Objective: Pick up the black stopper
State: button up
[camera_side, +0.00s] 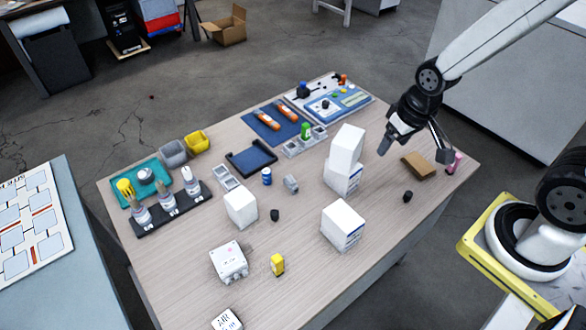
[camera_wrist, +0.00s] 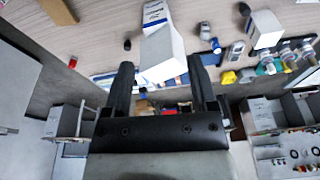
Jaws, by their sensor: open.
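Two small black stoppers stand on the table in the side view. One black stopper (camera_side: 408,196) is near the right edge, and it also shows in the wrist view (camera_wrist: 127,45). The other black stopper (camera_side: 275,215) is beside a white box near the middle and appears as a dark shape at the top of the wrist view (camera_wrist: 245,9). My gripper (camera_side: 414,150) is open and empty, raised above the table's right end. Its two dark fingers are spread in the wrist view (camera_wrist: 160,82), touching neither stopper.
Stacked white boxes (camera_side: 346,146) stand left of my gripper, and another white box (camera_side: 342,226) is left of the right-hand stopper. A brown block (camera_side: 418,166) and a pink bottle (camera_side: 454,162) are close by. The table (camera_side: 385,225) is bare around the right-hand stopper.

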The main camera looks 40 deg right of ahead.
jog(key=d+f+m+g, duration=0.1)
jog(key=d+f+m, duration=0.6)
jog(key=f+m, duration=0.15)
jog(key=m+g, duration=0.1)
jog(key=m, duration=0.9)
send_over(409, 193)
notch_tip(409, 193, down, 9)
jog(key=shift+r, duration=0.2)
jog(key=shift+f, duration=0.15)
jog(key=shift+f, duration=1.15)
jog(key=shift+f, duration=0.1)
jog(key=shift+f, duration=2.5)
grip_shut()
